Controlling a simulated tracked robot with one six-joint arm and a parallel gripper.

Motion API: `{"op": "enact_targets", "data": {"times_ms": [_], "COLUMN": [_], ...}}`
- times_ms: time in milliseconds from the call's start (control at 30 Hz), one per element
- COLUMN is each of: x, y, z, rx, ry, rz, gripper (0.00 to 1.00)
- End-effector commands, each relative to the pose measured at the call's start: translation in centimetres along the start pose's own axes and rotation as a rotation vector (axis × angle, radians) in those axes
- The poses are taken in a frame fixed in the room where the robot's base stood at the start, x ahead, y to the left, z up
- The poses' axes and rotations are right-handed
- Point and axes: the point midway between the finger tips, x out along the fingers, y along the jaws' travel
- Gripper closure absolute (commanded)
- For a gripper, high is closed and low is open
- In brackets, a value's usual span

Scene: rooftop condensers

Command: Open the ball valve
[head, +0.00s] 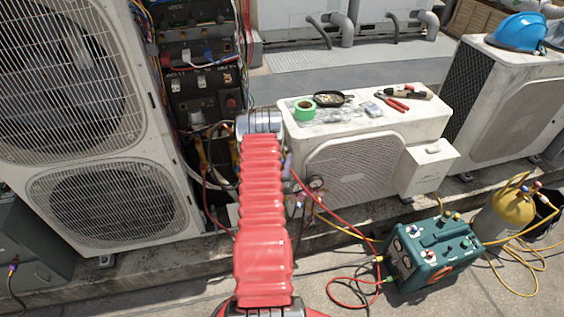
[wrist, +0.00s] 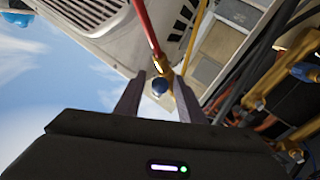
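In the wrist view a brass fitting (wrist: 165,69) with a round dark-blue end (wrist: 160,86) shows between the fingers of my gripper (wrist: 159,79). A red hose (wrist: 146,27) runs into the fitting from above. My gripper is open, with a clear gap on both sides of the blue end; I cannot tell how deep it lies between the fingers. More brass fittings with blue parts (wrist: 304,73) show at the right. I cannot tell for certain which part is the ball valve. In the head view my red-sleeved arm hides the gripper and fitting.
A tall condenser (head: 109,199) stands left, beside open wiring (head: 203,85). A low white condenser (head: 365,125) carries tools and green tape (head: 303,109). Gauges (head: 316,182) hang near my arm, with hoses running to a teal machine (head: 433,252) and a yellow-topped cylinder (head: 511,209).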

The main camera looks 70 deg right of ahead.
Motion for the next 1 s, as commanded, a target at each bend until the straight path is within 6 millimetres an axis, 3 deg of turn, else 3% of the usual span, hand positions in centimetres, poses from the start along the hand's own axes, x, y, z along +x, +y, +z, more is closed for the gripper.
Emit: {"op": "enact_targets", "data": {"times_ms": [367, 533, 1000], "x": [-0.1, -1.0, -8.5], "y": [0.1, 0.1, 0.1], "z": [0.1, 0.2, 0.2], "rx": [0.000, 0.000, -0.001], "ry": [-0.003, -0.005, -0.005], "rz": [0.002, 0.002, 0.001], "gripper": [0.57, 0.57, 0.57]}}
